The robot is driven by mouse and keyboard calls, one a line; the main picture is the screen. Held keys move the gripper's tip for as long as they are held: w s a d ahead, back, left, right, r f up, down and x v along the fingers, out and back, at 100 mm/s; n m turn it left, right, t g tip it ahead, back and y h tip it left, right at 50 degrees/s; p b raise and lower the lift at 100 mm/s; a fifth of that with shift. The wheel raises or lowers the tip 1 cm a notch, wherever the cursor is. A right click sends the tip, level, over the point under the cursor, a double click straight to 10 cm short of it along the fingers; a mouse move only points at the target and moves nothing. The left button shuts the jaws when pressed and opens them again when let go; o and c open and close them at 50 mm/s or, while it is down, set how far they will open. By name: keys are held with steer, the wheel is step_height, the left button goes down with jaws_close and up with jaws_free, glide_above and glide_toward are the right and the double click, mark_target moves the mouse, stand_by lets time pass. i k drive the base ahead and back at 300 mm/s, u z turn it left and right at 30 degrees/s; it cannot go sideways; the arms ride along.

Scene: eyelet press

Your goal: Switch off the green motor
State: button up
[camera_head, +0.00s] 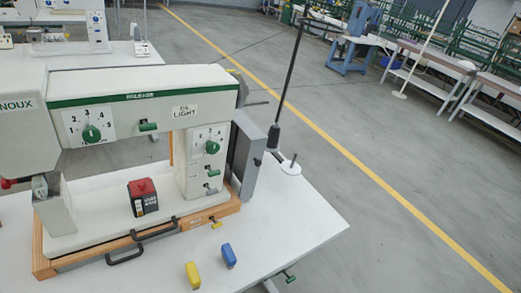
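An eyelet press (140,90), white with green stripes, stands on a wooden-edged base (130,250) on a white table. Its left plate carries a green dial knob (92,134) with numbers around it. Its right plate carries a second green knob (212,147). Small green levers (148,127) sit on the body. A black box with a red top (142,190) sits on the press bed. A green part (290,277) shows below the table's right edge. I cannot tell which part is the green motor or its switch. My gripper is not in view.
A yellow block (193,275) and a blue block (229,255) lie on the table (300,225) in front. Two black handles (125,253) project from the base's front. A thread stand (290,90) rises at right. Open floor (400,150) lies beyond; other benches stand behind.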

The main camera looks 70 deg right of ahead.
mark_target(290, 279)
steer(key=u, duration=0.1)
steer(key=k, duration=0.8)
steer(key=z, duration=0.5)
steer(key=i, duration=0.35)
steer(key=z, duration=1.05)
